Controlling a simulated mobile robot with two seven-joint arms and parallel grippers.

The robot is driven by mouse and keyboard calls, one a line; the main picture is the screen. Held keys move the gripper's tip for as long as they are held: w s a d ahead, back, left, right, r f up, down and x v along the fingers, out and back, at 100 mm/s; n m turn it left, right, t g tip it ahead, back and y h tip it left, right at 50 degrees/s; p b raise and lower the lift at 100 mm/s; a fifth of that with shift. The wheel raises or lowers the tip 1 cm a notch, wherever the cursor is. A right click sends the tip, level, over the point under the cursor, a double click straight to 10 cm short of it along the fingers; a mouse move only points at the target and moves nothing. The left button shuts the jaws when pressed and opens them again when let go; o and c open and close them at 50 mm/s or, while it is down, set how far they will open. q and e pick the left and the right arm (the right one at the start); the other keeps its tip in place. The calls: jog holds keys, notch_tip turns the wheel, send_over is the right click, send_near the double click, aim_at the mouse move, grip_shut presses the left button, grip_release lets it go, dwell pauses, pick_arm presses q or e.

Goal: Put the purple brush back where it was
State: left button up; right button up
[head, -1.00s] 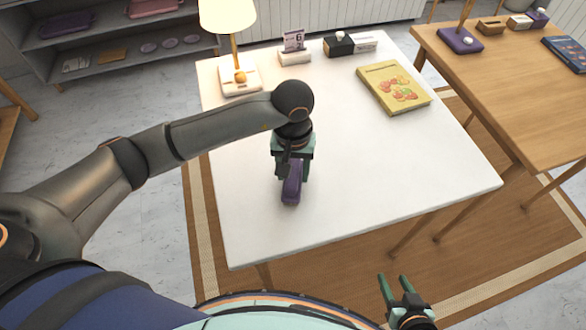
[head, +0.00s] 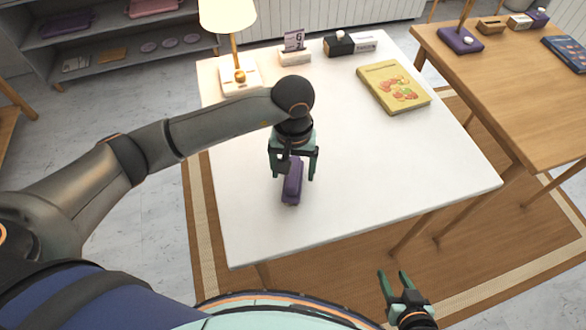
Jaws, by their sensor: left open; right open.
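The purple brush (head: 292,189) lies on the white table (head: 400,180), left of its middle and toward the front. Its far end is partly hidden by my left gripper (head: 293,175). My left gripper points down over the brush with its fingers spread, one on each side and apart from it. My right gripper (head: 395,283) is open and empty, low in front of the table's near edge, over the rug.
A wooden table (head: 520,90) stands at right.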

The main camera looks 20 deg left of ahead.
aim_at(293, 171)
pick_arm(q)
notch_tip(293, 171, up, 11)
jog(key=shift+r, duration=0.15)
dwell(1.5)
